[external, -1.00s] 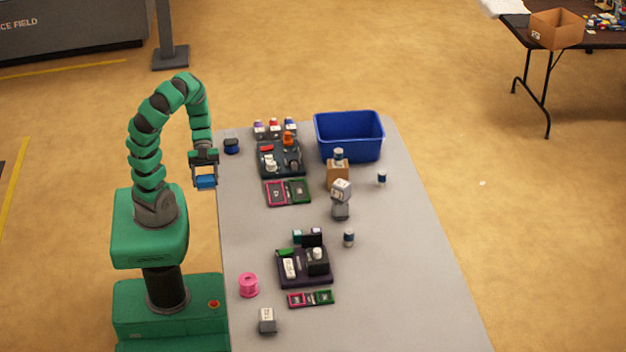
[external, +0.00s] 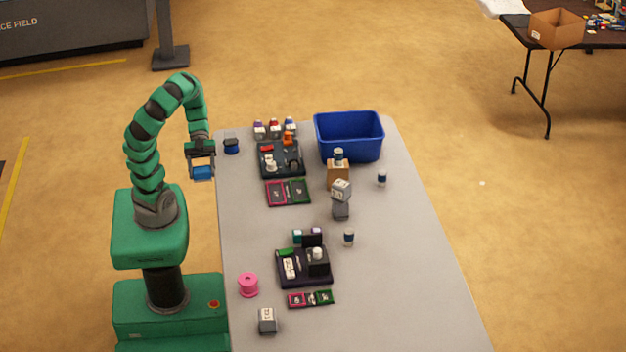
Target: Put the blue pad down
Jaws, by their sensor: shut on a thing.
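The blue pad (external: 203,173) is a small blue block held between the fingers of my gripper (external: 202,169). My gripper points down and is shut on the pad. It hangs in the air at the left edge of the grey table (external: 400,260), toward the far end. The pad looks raised and touches nothing but the fingers. From this view I cannot tell its exact height or whether it is over the table edge or just outside it.
A dark blue spool (external: 231,146) stands near the far left corner. A dark tray (external: 282,172) with parts, a pink and green panel (external: 288,192) and a blue bin (external: 348,135) are nearby. A pink spool (external: 248,285) stands nearer. The left strip between the spools is clear.

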